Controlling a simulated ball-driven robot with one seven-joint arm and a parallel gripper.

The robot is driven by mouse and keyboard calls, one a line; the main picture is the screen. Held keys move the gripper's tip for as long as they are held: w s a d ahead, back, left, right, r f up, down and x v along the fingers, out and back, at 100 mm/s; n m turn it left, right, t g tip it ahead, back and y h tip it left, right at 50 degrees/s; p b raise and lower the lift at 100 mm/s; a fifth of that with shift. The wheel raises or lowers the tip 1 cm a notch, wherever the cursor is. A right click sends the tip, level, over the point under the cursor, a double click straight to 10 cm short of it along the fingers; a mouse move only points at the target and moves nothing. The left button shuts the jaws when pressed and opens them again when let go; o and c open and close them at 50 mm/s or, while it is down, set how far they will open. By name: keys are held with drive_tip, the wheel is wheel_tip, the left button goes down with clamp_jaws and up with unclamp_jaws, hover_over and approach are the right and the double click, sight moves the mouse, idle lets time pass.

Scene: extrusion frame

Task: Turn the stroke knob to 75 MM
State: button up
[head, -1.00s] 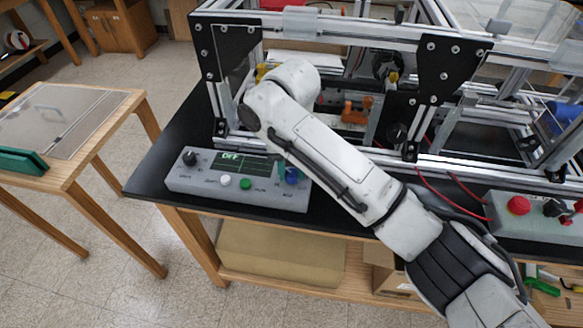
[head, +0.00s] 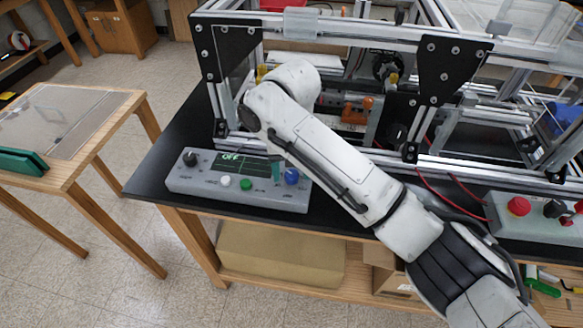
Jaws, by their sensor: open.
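A grey control box (head: 240,197) sits on the black bench top near its front left corner. It has a black knob (head: 190,158) at its left end, a small screen (head: 240,160) reading OFF, a white button (head: 225,181), a green button (head: 246,184) and a blue knob (head: 292,176) at its right end. Printed labels are too small to read, so I cannot tell which is the stroke knob.
An aluminium extrusion frame (head: 330,28) with black corner plates stands behind the box. A second grey box with a red button (head: 519,206) is at the right, with red cables beside it. A wooden table (head: 90,130) stands left, across a floor gap.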

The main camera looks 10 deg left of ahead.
sight(291, 173)
drive_tip(key=shift+r, duration=0.1)
wheel_tip(291, 173, up, 11)
drive_tip(key=shift+f, duration=0.2)
idle(0.7)
